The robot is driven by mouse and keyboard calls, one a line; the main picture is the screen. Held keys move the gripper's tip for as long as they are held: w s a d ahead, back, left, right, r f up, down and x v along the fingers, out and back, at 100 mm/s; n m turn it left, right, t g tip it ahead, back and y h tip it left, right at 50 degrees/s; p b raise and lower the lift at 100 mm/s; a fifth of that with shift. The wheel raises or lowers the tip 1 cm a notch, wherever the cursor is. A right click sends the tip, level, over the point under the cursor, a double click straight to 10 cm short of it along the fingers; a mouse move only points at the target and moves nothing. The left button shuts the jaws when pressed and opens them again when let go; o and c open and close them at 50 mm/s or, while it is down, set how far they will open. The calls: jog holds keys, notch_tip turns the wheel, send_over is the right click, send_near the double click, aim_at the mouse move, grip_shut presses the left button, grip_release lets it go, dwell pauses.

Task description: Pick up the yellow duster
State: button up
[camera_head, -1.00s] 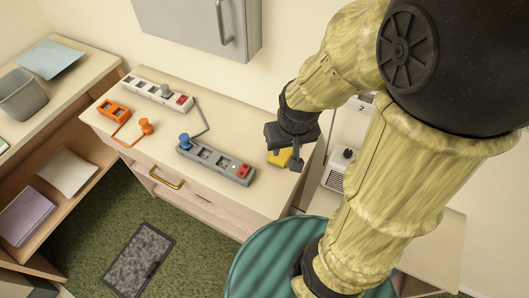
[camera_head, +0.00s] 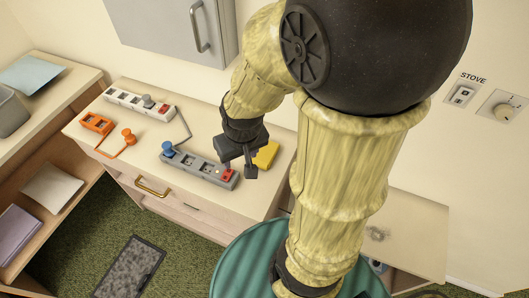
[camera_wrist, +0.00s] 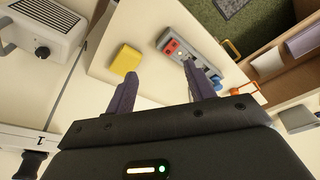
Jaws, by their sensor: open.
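The yellow duster (camera_head: 266,153) is a small yellow block lying on the cream drawer-unit top, near its right end. It also shows in the wrist view (camera_wrist: 126,60), just beyond the left fingertip. My gripper (camera_head: 238,170) is open and empty, left of the duster in the head view and over the red-switch end of the grey power strip. Its two dark fingers are apart in the wrist view (camera_wrist: 160,74), with bare top between them. The gripper partly hides the duster's left side in the head view.
The grey power strip (camera_head: 200,166) with a blue plug lies left of the duster. A white strip (camera_head: 138,102) and an orange socket with plug (camera_head: 97,123) lie farther left. A grey wall cabinet (camera_head: 172,24) hangs above. A white vented device (camera_wrist: 40,32) stands beyond the unit's edge.

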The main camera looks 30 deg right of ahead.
jog(key=o, duration=0.3)
jog(key=shift+w+d+m, duration=0.25)
jog(key=shift+w+m, duration=0.05)
jog(key=shift+w, duration=0.05)
jog(key=o, duration=0.3)
jog(key=w+d+m, duration=0.1)
jog(key=w+d, duration=0.1)
jog(key=w+d+m+g+p, duration=0.1)
jog(key=w+d+m, duration=0.1)
jog(key=w, duration=0.1)
jog(key=w+d+f+m+p, duration=0.1)
jog(key=w+d+m, duration=0.1)
jog(key=d, duration=0.1)
jog(key=shift+w+f+g, duration=0.1)
jog(key=shift+w+g, duration=0.1)
jog(key=shift+g, duration=0.1)
jog(key=shift+o, duration=0.2)
jog(key=m+g+p, duration=0.1)
jog(key=m, duration=0.4)
send_over(267, 149)
notch_tip(267, 149, down, 3)
jog(key=shift+s, duration=0.1)
notch_tip(267, 149, down, 12)
jog(key=p, duration=0.2)
jog(key=shift+p, duration=0.4)
jog(key=shift+f, duration=0.2)
